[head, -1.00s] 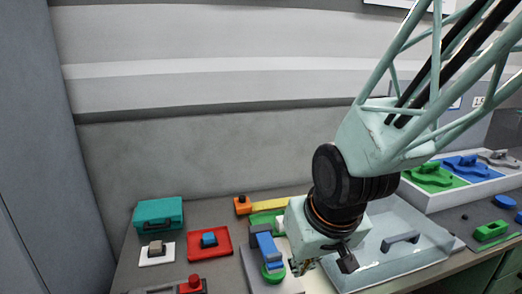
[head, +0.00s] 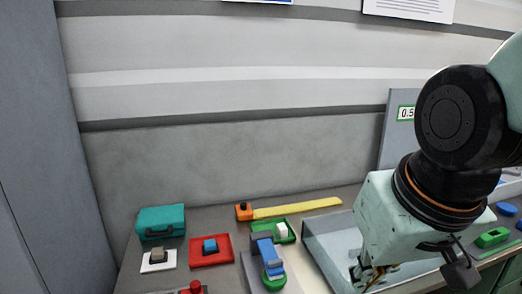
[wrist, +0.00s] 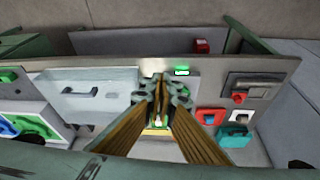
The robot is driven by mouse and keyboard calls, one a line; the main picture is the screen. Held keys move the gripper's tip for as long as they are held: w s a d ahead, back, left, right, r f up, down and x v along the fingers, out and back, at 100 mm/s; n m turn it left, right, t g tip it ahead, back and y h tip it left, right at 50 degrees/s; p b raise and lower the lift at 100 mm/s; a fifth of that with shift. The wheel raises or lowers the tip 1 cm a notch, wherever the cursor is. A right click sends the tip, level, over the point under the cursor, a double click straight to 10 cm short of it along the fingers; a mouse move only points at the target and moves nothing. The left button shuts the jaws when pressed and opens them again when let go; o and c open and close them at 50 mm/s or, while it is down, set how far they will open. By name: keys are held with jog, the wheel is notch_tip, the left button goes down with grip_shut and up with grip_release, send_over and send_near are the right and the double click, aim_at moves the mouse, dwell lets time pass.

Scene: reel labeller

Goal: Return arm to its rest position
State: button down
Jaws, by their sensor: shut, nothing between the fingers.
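My gripper (head: 368,278) hangs at the lower right of the head view, below the pale green wrist housing. It is over or in front of the grey lidded tray (head: 322,236), clear of the machine to its left. In the wrist view its two fingers (wrist: 161,92) come together at the middle with nothing held between them. The labeller with blue and green parts (head: 267,255) stands left of the gripper in the head view. My fingers hide part of the bench in the wrist view.
A teal case (head: 161,222), a red tray (head: 211,250) with a blue block, and a white plate (head: 158,266) stand at left. A yellow bar (head: 298,208) lies along the back. Green and blue parts are at right. A grey wall stands behind the bench.

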jog(key=s+d+r, duration=0.1)
jog(key=s+r, duration=0.1)
jog(key=s, duration=0.3)
jog(key=s+d+r+m, duration=0.1)
jog(key=s+d+r, duration=0.1)
jog(key=s, duration=0.3)
jog(key=shift+s+d+r, duration=0.2)
jog(key=shift+d+r, duration=0.05)
jog(key=shift+r, duration=0.1)
jog(key=shift+d, duration=0.1)
